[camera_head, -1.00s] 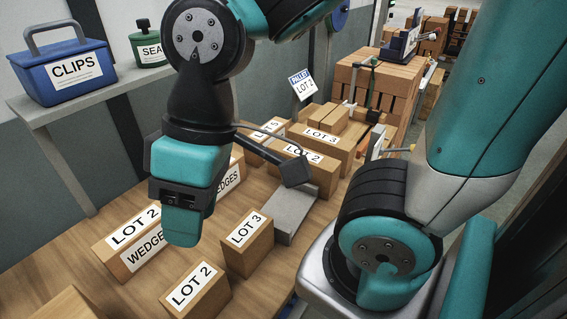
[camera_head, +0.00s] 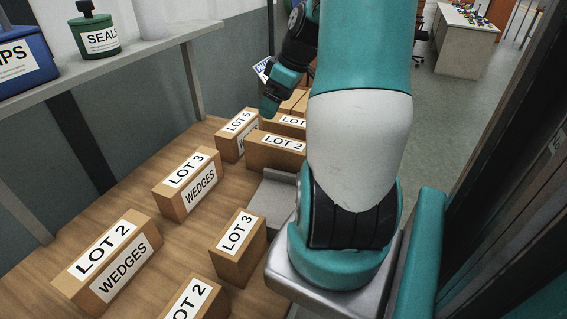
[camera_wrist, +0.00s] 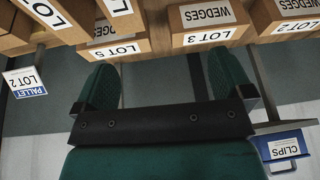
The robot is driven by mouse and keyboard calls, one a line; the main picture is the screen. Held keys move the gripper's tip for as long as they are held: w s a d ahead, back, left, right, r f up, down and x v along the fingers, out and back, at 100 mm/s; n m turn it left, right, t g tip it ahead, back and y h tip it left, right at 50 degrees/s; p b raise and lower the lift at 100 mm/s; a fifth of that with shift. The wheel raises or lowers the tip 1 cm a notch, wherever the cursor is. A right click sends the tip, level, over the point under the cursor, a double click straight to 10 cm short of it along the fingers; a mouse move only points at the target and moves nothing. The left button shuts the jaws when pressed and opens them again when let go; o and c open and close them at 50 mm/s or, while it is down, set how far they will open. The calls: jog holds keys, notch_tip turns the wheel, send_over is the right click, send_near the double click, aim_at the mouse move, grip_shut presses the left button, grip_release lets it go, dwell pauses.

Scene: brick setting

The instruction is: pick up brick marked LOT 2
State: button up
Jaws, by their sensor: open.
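Several bricks are marked LOT 2. One labelled LOT 2 WEDGES (camera_head: 72,283) lies at the left in the head view. Another LOT 2 brick (camera_head: 208,309) is cut off at the bottom edge. A third LOT 2 brick (camera_head: 262,157) lies farther back, partly hidden by my arm. The LOT 2 WEDGES brick also shows at the right of the wrist view (camera_wrist: 266,14). My gripper (camera_head: 270,105) is at the back, above and beyond the LOT 5 brick (camera_head: 223,145). In the wrist view my gripper (camera_wrist: 163,75) is open and empty, with the LOT 5 brick (camera_wrist: 100,52) past its fingers.
LOT 3 WEDGES (camera_head: 165,199) and another LOT 3 brick (camera_head: 229,268) stand among the LOT 2 bricks. More bricks are stacked at the back. A shelf (camera_head: 120,62) with a green SEALS container (camera_head: 97,22) and a blue CLIPS bin (camera_head: 35,78) runs along the left wall.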

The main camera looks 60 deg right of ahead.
send_near(283, 142)
jog(key=shift+m+h, duration=0.4)
jog(key=x, duration=0.2)
jog(key=p+x, duration=0.1)
jog(key=x, duration=0.1)
jog(key=a+x, duration=0.1)
jog(key=x, duration=0.1)
jog(key=shift+s+f, duration=0.1)
jog(key=shift+s, duration=0.25)
jog(key=shift+p+x, duration=1.15)
jog(key=shift+x, duration=1.85)
jog(key=shift+w+d, duration=0.1)
jog(key=shift+w, duration=0.1)
jog(key=c, duration=1.7)
grip_shut()
jog(key=shift+r, duration=0.2)
